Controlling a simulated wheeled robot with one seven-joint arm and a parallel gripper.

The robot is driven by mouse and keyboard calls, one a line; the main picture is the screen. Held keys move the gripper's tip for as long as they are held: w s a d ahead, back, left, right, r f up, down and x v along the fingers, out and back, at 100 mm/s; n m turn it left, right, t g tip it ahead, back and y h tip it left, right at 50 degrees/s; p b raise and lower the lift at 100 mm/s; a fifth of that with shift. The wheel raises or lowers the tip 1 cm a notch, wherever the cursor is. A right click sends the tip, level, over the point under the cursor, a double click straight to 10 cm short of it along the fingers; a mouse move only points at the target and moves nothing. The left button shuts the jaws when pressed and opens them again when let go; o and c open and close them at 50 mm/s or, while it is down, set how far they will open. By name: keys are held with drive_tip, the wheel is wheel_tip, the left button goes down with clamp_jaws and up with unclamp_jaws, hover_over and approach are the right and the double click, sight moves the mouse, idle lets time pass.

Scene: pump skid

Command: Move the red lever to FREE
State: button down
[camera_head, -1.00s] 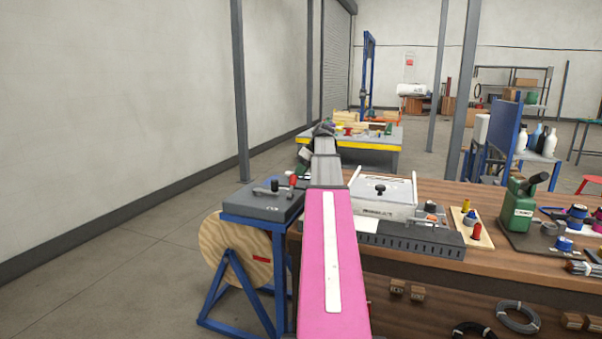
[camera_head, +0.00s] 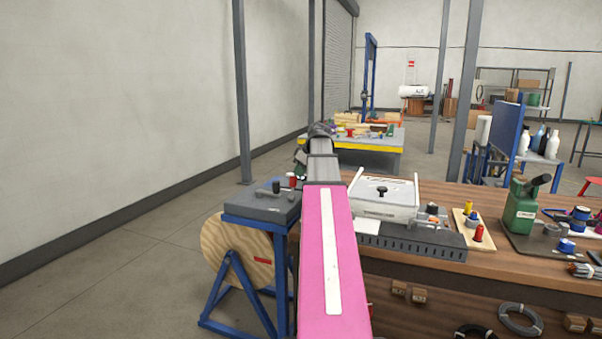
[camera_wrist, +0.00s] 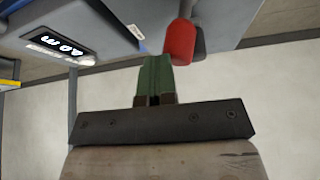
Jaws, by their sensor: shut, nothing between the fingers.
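The red lever's rounded red end (camera_wrist: 180,42) shows in the wrist view, beside the tips of my gripper's green fingers (camera_wrist: 154,75). The fingers are closed together with nothing between them. The red end is just right of the tips; I cannot tell whether they touch. In the head view the red end (camera_head: 292,182) stands at the right of the grey box top (camera_head: 257,205). My arm hides most of my gripper there. A small pale label (camera_wrist: 136,32) lies near the fingertips; its word is too small to read.
The grey box sits on a blue stand (camera_head: 279,270) with a wooden reel (camera_head: 235,250) below. A black knob (camera_head: 276,187) stands left of the red end. The wooden bench (camera_head: 450,190) with a white-lidded case (camera_head: 383,203) is close right of my arm. Floor at left is clear.

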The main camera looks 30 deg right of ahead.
sight(291, 181)
drive_tip(key=s+a+t+h, duration=0.1)
drive_tip(key=s+a, duration=0.1)
drive_tip(key=s+a+n+t+h, duration=0.1)
drive_tip(key=a+t+h, duration=0.1)
drive_tip(key=shift+s+r, duration=0.15)
drive_tip(key=shift+s, duration=0.2)
drive_tip(key=shift+s+a, duration=0.15)
drive_tip(key=shift+a, duration=0.1)
drive_tip(key=shift+r, duration=0.15)
drive_tip(key=shift+r, duration=0.65)
